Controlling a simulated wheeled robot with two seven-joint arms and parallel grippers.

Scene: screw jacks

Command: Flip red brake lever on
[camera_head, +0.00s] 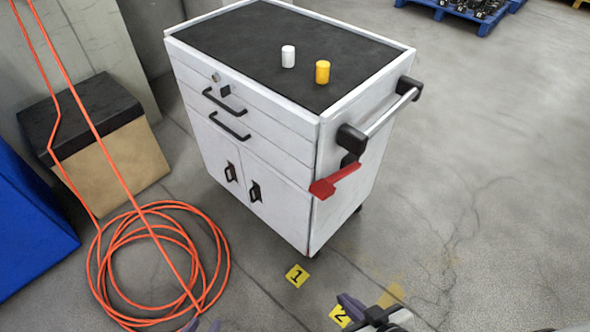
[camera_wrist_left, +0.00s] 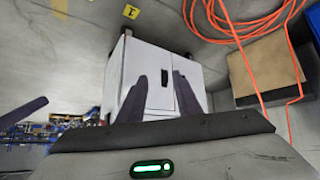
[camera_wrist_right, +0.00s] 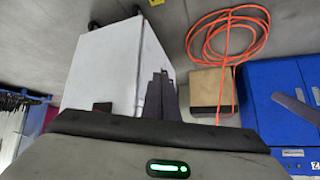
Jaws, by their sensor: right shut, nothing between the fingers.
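The red brake lever (camera_head: 336,181) is on the right side of the white cart (camera_head: 245,180), low by the near corner, below the push handle (camera_head: 390,117). It sticks out sideways at a slant. My left gripper (camera_head: 203,326) only just shows at the bottom edge of the head view; in the left wrist view (camera_wrist_left: 163,95) its fingers are apart and empty. My right gripper (camera_head: 357,312) is at the bottom, lower than the lever and apart from it. In the right wrist view (camera_wrist_right: 161,97) its fingers are together with nothing between them. I cannot make out the lever in either wrist view.
A white cylinder (camera_head: 288,56) and a yellow cylinder (camera_head: 322,71) stand on the cart's black top. A coiled orange hose (camera_head: 150,262) lies left of the cart, near a black-topped box (camera_head: 115,160). Floor markers 1 (camera_head: 297,275) and 2 (camera_head: 340,316) lie in front. Floor to the right is clear.

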